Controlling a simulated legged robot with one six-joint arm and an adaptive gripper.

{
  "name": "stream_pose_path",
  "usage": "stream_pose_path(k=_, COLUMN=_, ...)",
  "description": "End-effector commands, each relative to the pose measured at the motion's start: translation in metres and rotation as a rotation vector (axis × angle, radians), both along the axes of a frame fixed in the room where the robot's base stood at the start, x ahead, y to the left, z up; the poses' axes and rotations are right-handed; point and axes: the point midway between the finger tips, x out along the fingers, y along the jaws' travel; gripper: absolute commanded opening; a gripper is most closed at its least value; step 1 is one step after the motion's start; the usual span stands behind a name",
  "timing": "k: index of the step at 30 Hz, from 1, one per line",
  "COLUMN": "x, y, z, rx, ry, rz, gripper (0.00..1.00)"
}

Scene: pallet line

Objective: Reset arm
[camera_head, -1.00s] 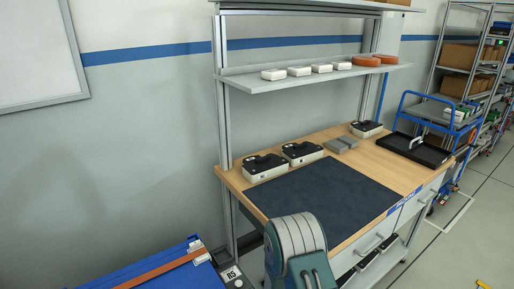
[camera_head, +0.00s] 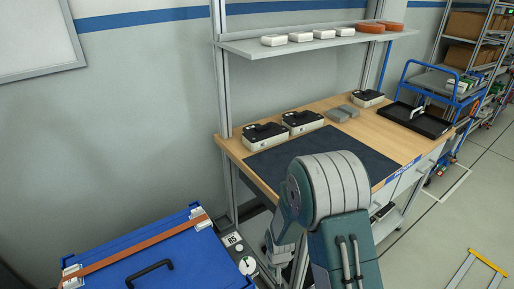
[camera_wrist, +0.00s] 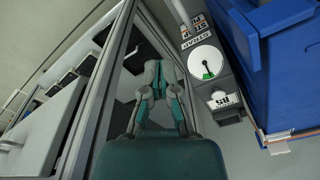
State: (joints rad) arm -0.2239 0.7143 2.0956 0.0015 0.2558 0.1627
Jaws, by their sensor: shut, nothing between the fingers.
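My arm is folded in front of the workbench (camera_head: 300,170) in the head view, with its grey-and-teal links over the bench's near edge. My gripper (camera_head: 277,262) hangs low beside the bench leg, between the bench and the blue box. In the wrist view my gripper (camera_wrist: 157,72) has its teal fingers together, with nothing between them. It points at the gap between the bench frame and a grey post with a round gauge (camera_wrist: 205,62).
A blue box (camera_head: 165,262) with an orange strap and black handle stands at lower left. The bench bears black-and-white devices (camera_head: 302,121), a dark mat and a black tray (camera_head: 415,120). A blue cart (camera_head: 440,90) and shelves stand at right. Floor at right is mostly clear.

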Motion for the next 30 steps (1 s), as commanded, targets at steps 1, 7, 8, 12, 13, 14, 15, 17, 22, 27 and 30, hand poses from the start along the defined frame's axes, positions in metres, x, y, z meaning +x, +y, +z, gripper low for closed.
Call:
stream_pose_path(k=1, x=0.004, y=-0.004, z=0.023, rx=0.005, ry=-0.022, rz=-0.004, gripper=0.0)
stream_pose_path(k=7, x=0.004, y=-0.018, z=0.099, rx=0.013, ry=-0.079, rz=-0.013, gripper=0.0)
stream_pose_path(k=8, x=0.003, y=-0.02, z=0.11, rx=0.014, ry=-0.089, rz=-0.014, gripper=0.0)
stream_pose_path(k=12, x=-0.007, y=-0.031, z=0.159, rx=0.017, ry=-0.13, rz=-0.019, gripper=0.0)
stream_pose_path(k=13, x=-0.01, y=-0.033, z=0.169, rx=0.018, ry=-0.138, rz=-0.021, gripper=0.0)
stream_pose_path(k=14, x=-0.012, y=-0.036, z=0.179, rx=0.018, ry=-0.148, rz=-0.022, gripper=0.0)
stream_pose_path(k=15, x=-0.017, y=-0.039, z=0.192, rx=0.019, ry=-0.159, rz=-0.024, gripper=0.0)
stream_pose_path(k=17, x=-0.024, y=-0.044, z=0.21, rx=0.02, ry=-0.176, rz=-0.026, gripper=0.0)
stream_pose_path(k=22, x=-0.05, y=-0.057, z=0.257, rx=0.021, ry=-0.228, rz=-0.033, gripper=0.0)
stream_pose_path(k=27, x=-0.082, y=-0.07, z=0.297, rx=0.018, ry=-0.277, rz=-0.041, gripper=0.0)
stream_pose_path(k=30, x=-0.103, y=-0.076, z=0.317, rx=0.017, ry=-0.307, rz=-0.046, gripper=0.0)
